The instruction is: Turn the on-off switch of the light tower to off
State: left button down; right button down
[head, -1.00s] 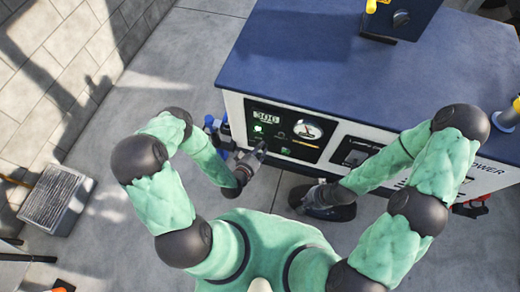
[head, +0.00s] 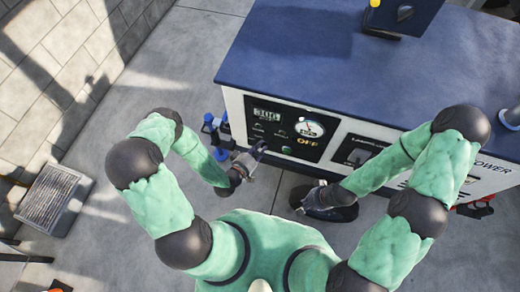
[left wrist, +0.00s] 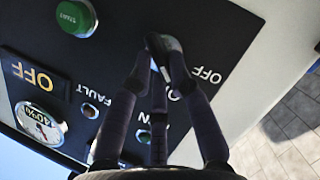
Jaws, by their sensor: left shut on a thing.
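The light tower (head: 380,80) is a white cabinet with a dark blue top. Its black control panel (head: 330,148) carries a round gauge, a dark display and an orange "OFF" readout (head: 309,142). My left gripper (head: 262,146) is at the panel's left edge. In the left wrist view its fingers (left wrist: 160,46) are shut on the on-off switch, a greyish knob (left wrist: 171,43) mostly hidden by them. A printed "OFF" label (left wrist: 207,75) is beside it. My right gripper (head: 302,198) is low in front of the cabinet, away from the switch; its fingers are unclear.
A green START button (left wrist: 75,18) is on the same panel, which also shows a FAULT lamp (left wrist: 90,111). A blue fitting (head: 212,128) projects near the cabinet's left side. A grey grated box (head: 52,197) stands on the floor at left.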

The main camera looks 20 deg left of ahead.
pick_arm(q)
jog(key=shift+a+f+n+t+h+b, duration=0.15)
jog(key=shift+n+t+h+b, duration=0.25)
jog(key=shift+n+b, duration=0.65)
jog(key=shift+a+f+n+t+h+b, duration=0.1)
jog(key=shift+f+n+t+h+b, duration=0.25)
jog(key=shift+n+b, duration=0.65)
jog(key=shift+a+f+n+t+h+b, duration=0.1)
jog(key=shift+n+t+h+b, duration=0.4)
jog(key=shift+n, duration=0.85)
jog(key=shift+b, duration=0.35)
jog(key=c, duration=1.4)
grip_release()
jog(key=v, duration=1.2)
jog(key=shift+a+r, duration=0.1)
jog(key=shift+r, duration=0.05)
